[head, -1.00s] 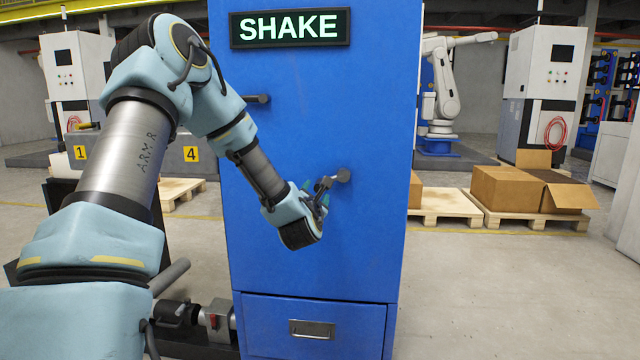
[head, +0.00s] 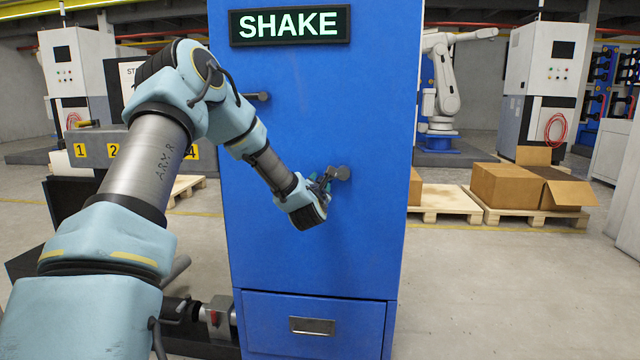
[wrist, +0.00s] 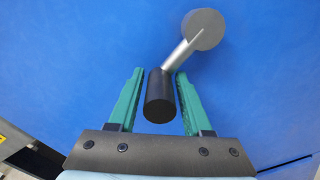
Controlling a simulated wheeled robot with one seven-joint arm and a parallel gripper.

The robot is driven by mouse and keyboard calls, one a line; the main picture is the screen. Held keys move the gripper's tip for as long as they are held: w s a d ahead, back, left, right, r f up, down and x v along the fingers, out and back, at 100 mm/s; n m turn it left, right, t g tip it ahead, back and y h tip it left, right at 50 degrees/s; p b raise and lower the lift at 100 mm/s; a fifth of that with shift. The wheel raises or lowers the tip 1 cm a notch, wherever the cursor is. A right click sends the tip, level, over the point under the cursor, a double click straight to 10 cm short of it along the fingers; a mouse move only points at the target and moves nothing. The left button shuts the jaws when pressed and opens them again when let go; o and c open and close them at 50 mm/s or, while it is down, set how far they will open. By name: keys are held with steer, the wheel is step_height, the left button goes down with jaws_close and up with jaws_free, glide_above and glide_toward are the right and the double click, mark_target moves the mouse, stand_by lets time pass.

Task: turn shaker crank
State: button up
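The blue shaker cabinet (head: 310,240) stands in front of me with a lit SHAKE sign (head: 291,25) at its top. Its crank has a grey round hub (head: 344,173) on the front face; the hub also shows in the wrist view (wrist: 203,29). A silver arm (wrist: 178,55) runs from the hub down-left to a black cylindrical handle (wrist: 160,97). My gripper (head: 322,184) is at the crank, below-left of the hub. In the wrist view its green fingers (wrist: 158,88) stand open on either side of the handle, with a visible gap on the left and a smaller one on the right.
A dark knob or handle (head: 257,97) sticks out of the cabinet's upper left. A drawer with a metal pull (head: 312,326) is at the bottom. Cardboard boxes (head: 510,187) on pallets stand to the right, with open floor in front of them.

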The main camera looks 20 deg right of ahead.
jaws_close()
steer(key=shift+r, duration=0.1)
stand_by(1.0)
